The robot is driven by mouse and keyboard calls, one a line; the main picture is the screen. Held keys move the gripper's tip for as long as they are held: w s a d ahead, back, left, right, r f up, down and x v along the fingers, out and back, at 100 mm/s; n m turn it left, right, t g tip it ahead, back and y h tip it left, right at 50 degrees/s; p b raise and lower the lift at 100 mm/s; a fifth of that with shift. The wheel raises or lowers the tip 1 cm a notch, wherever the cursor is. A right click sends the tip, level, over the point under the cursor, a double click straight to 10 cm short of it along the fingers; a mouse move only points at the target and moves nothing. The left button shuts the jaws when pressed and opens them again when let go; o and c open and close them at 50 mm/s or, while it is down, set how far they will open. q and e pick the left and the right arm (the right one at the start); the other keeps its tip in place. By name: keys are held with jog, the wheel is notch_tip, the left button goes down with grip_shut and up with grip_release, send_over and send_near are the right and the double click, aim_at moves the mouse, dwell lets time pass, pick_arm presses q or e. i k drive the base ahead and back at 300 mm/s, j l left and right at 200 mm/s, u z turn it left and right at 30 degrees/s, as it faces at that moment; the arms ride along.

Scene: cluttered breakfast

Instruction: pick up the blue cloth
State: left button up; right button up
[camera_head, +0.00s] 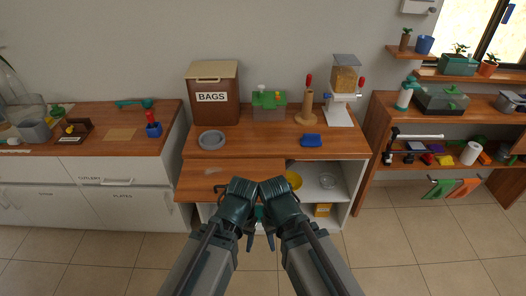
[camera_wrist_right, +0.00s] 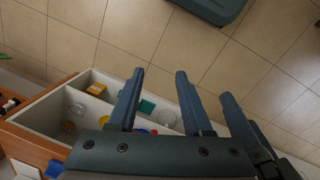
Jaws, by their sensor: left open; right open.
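The blue cloth (camera_head: 311,140) lies as a small folded pad on the wooden counter top, towards its front right, in the head view. A blue patch at the lower left of the right wrist view may be the same cloth, but I cannot tell. My left gripper (camera_head: 249,242) and my right gripper (camera_head: 270,241) hang side by side in front of the counter, below its top and apart from the cloth. The right gripper's fingers (camera_wrist_right: 158,90) are spread with nothing held between them. The left gripper is open too, and I see nothing in it.
A BAGS box (camera_head: 211,98), a grey bowl (camera_head: 211,140), a green-lidded container (camera_head: 268,105), a wooden stand (camera_head: 308,110) and a cereal dispenser (camera_head: 342,95) stand on the counter. The open shelf below holds a yellow bowl (camera_head: 294,180). The counter around the cloth is mostly clear.

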aim_at(307, 140)
jog(key=i+l+u, duration=0.25)
jog(key=i+l, duration=0.15)
jog(key=i, duration=0.2)
jog(key=i+l+u, duration=0.2)
jog(key=i+l, duration=0.3)
jog(key=i, duration=0.1)
